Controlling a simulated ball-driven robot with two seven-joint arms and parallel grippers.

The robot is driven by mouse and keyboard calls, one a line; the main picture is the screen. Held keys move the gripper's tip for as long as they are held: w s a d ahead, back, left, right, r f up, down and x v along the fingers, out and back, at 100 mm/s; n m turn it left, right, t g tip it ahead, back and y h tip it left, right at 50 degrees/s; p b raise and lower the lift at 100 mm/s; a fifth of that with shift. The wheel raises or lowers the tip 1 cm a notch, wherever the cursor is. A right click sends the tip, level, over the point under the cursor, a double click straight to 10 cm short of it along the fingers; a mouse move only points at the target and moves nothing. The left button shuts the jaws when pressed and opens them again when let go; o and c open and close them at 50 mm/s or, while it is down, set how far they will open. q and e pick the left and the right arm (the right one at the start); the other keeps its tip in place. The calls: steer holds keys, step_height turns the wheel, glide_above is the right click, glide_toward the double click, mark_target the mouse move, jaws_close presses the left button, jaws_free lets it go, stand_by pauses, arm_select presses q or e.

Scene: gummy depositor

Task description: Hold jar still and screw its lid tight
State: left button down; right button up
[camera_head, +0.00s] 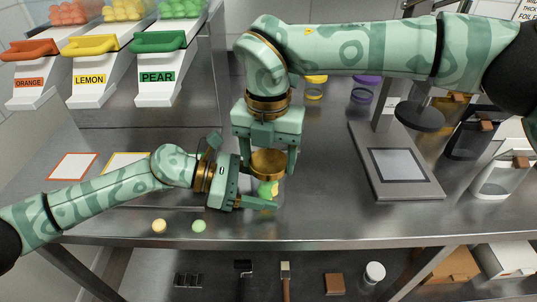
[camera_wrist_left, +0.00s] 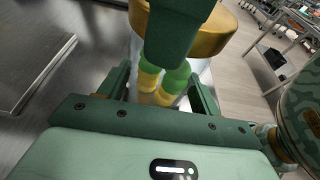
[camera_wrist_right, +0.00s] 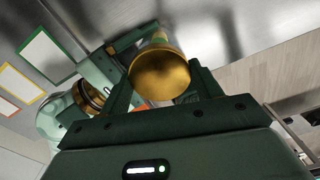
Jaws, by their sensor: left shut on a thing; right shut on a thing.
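The clear jar (camera_head: 267,187) stands on the steel table and holds green and yellow gummies. My left gripper (camera_head: 262,197) is shut on the jar's body from the left; the gummies in the jar (camera_wrist_left: 165,82) show between its fingers in the left wrist view. The gold lid (camera_head: 268,163) sits on top of the jar. My right gripper (camera_head: 270,165) comes down from above and is shut on the lid. In the right wrist view the lid (camera_wrist_right: 158,75) shows between the fingers. Whether the lid is seated tight cannot be told.
A yellow gummy (camera_head: 159,226) and a green gummy (camera_head: 199,226) lie near the table's front edge. A scale (camera_head: 400,165) stands to the right. Orange, lemon and pear dispensers stand back left. Colour-framed mats (camera_head: 74,166) lie left.

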mark_target(268, 160)
steer(key=o, duration=1.6)
steer(key=shift+m, duration=0.6)
arm_select(q)
steer(key=c, duration=1)
jaws_free()
arm_select(e)
step_height(268, 160, up, 12)
steer(key=shift+f, duration=0.1)
arm_select(q)
steer(key=o, duration=0.8)
